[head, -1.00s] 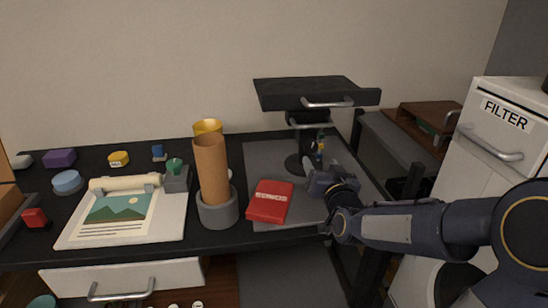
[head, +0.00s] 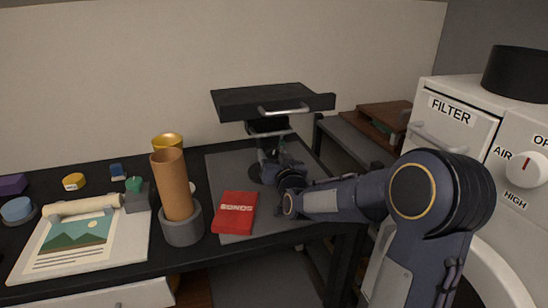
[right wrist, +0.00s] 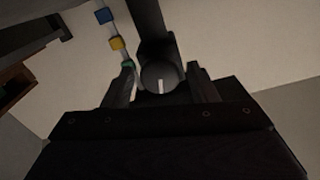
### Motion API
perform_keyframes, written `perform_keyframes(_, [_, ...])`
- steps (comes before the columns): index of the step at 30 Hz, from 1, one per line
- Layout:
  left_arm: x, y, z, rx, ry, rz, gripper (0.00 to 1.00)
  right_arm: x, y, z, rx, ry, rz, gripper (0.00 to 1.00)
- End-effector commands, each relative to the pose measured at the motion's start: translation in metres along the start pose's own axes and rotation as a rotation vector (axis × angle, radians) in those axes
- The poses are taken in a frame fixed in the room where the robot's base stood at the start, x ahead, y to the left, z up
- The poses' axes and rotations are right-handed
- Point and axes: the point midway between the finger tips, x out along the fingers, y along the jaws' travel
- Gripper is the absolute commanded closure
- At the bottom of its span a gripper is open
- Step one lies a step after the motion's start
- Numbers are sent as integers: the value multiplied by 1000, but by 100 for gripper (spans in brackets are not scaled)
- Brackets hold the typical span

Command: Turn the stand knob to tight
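The black stand (head: 272,103) stands at the back right of the desk, with a flat top and metal handles at its front. Its round dark knob (right wrist: 158,77) shows in the right wrist view on the post, with a white mark pointing roughly up and down the picture. My right gripper (head: 272,163) reaches in under the stand's top. In the right wrist view its two fingers (right wrist: 162,88) are on either side of the knob, with a narrow gap on each side. In the head view the knob is hidden. My left gripper is out of view.
A red book (head: 235,212) lies on the grey mat (head: 222,170) in front of the stand. A brown tube in a grey holder (head: 182,230) stands left of it. A white filter cabinet (head: 455,112) is at right. Coloured pieces (right wrist: 116,43) show beside the post.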

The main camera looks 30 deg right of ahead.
Motion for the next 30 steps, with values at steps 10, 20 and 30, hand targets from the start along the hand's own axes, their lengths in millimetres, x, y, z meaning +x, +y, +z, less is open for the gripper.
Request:
perform_keyframes(10, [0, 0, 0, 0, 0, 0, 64, 0, 0, 0, 1, 0, 0, 85])
perform_keyframes(20, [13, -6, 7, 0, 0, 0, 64, 0, 1, 3, 80, 2, 0, 85])
perform_keyframes(30, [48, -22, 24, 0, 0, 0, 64, 0, 2, 6, 347, 4, -1, 85])
